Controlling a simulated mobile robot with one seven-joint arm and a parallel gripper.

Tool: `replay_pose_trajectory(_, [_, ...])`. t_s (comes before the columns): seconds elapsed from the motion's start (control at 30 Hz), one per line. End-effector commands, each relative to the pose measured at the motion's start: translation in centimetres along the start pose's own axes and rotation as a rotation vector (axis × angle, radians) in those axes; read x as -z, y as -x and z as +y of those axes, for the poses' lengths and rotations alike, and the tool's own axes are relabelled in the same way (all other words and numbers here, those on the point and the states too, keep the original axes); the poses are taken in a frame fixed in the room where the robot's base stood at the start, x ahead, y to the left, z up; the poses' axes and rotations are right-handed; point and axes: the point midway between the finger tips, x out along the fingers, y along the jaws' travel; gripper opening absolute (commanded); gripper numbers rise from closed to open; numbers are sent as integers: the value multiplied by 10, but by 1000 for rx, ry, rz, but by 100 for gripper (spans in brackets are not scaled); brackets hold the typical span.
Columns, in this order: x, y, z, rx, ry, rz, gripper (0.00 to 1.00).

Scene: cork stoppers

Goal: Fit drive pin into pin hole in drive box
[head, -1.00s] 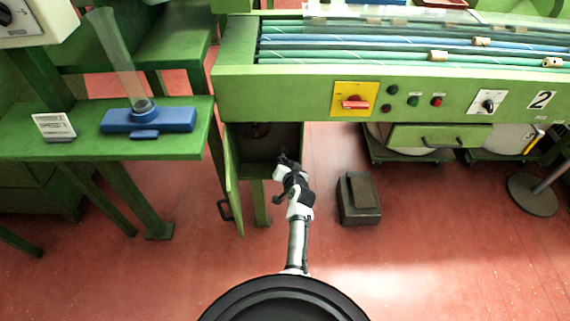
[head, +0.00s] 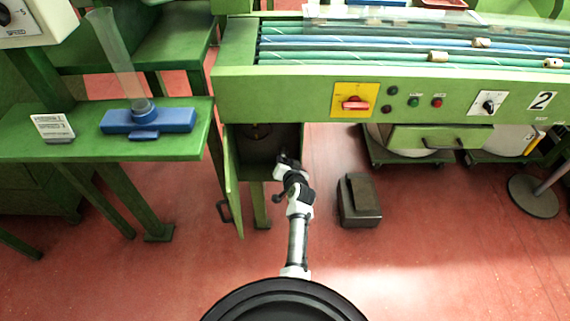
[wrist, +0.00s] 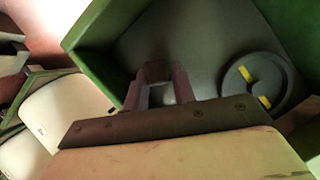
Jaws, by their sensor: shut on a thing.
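The drive box (head: 284,172) is the open green cabinet under the machine's left end, with a dark grey inside. In the wrist view its grey inner wall (wrist: 215,50) fills the upper middle. My gripper (head: 287,160) is at the box's open front, toward its right side. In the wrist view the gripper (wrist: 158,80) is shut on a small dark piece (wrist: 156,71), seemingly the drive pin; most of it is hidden. A dark round disc (wrist: 258,84) with two yellow marks is to the right of the fingers, apart from them. I cannot make out the pin hole.
The box's green door (head: 233,190) stands open on the left. A dark block (head: 359,200) lies on the floor to the right of my arm. A green table (head: 80,148) carries a blue fixture (head: 172,121). Red floor (head: 430,230) is clear at the lower right.

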Motion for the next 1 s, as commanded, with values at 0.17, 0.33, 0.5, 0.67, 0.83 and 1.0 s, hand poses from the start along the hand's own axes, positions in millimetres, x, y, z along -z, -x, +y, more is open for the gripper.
replay_pose_trajectory(0.17, [2,-3,0,1,0,1,3])
replay_pose_trajectory(0.33, [2,-5,0,0,0,0,3])
replay_pose_trajectory(0.5, [3,-7,0,0,0,0,3])
replay_pose_trajectory(0.67, [4,-8,0,0,0,-1,31])
replay_pose_trajectory(0.83, [4,-8,0,0,0,0,51])
replay_pose_trajectory(1.0, [4,-8,0,0,0,0,51])
